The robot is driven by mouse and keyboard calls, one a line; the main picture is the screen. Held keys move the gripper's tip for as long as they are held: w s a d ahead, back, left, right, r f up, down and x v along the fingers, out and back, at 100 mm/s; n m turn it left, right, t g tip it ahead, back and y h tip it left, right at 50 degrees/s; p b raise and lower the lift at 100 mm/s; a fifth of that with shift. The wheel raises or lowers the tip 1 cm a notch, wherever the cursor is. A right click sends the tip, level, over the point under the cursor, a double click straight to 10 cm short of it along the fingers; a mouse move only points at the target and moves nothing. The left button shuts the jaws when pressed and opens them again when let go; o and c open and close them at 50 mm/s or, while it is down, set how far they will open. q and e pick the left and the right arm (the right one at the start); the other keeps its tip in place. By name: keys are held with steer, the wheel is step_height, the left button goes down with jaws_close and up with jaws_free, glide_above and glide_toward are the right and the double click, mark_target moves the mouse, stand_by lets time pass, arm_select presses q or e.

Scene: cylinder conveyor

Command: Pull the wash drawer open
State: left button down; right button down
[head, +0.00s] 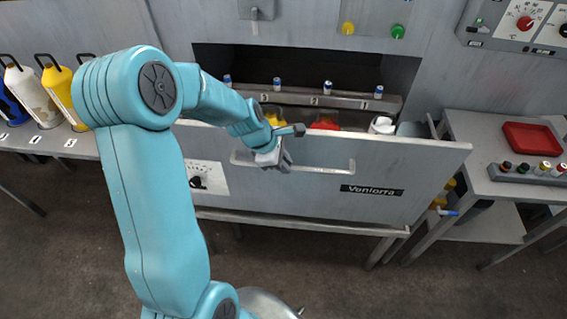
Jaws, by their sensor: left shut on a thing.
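The wash drawer (300,190) is a wide grey-white front with a dial panel and a black "Vanlorra" label. It stands out from the wall cabinet, and its inside shows behind the front's top edge. A long bar handle (325,170) runs across the front. My left gripper (276,162) is at the left part of this handle and shut on it. The fingertips are small and partly hidden by the wrist. Inside the drawer are a red item (324,123), a yellow item (273,119) and a white item (382,125). My right gripper is not in view.
A shelf (350,102) with several small blue-and-white cylinders lies in the dark opening behind the drawer. Several bottles stand on a left counter (85,150). A right side table (480,130) holds a red tray (532,139). The floor in front is clear.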

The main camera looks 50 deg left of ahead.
arm_select(q)
steer(key=shift+w+a, duration=0.15)
steer(key=c, duration=1.1)
jaws_free()
steer(key=shift+s+r, duration=0.1)
steer(key=shift+s, duration=0.1)
steer(key=shift+w, duration=0.1)
steer(key=v, duration=1.6)
steer(key=shift+r, duration=0.15)
